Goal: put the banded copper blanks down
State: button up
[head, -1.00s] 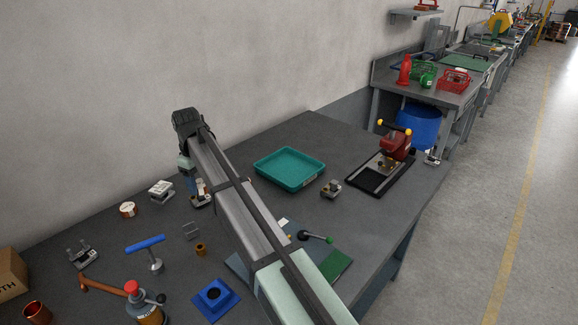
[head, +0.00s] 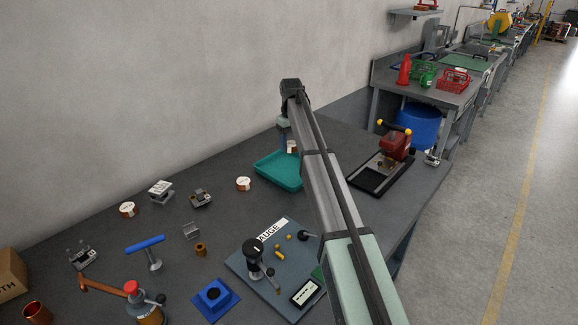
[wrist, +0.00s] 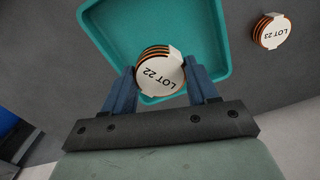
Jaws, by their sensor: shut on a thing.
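My gripper (wrist: 162,92) is shut on a banded stack of copper blanks (wrist: 160,72) with a white label reading LOT 22. The stack also shows in the head view (head: 292,148), below my gripper (head: 289,141). In the wrist view it is over the teal tray (wrist: 108,28); how high above the floor I cannot tell. The tray (head: 270,177) looks empty otherwise, with its right part hidden by my arm in the head view. A second banded stack, LOT 23 (wrist: 270,31), lies on the bench outside the tray.
Another labelled round stack (head: 128,209) sits at the left. A grey fixture (head: 201,198) stands left of the tray, a gauge board (head: 250,265) in front. A red machine on a black base (head: 368,180) stands to the right.

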aim_at(288, 164)
jog(key=w+m, duration=0.4)
jog(key=m, duration=0.2)
jog(key=shift+w+a+f, duration=0.1)
jog(key=shift+a+f, duration=0.1)
jog(key=shift+f, duration=2.15)
jog(key=shift+w+a+f, duration=0.1)
jog(key=shift+a+f, duration=0.1)
jog(key=shift+f, duration=2.15)
jog(key=shift+f, duration=0.15)
jog(key=o, duration=1.2)
jog(key=shift+c, duration=0.2)
notch_tip(288, 164, up, 12)
jog(key=shift+o, duration=0.3)
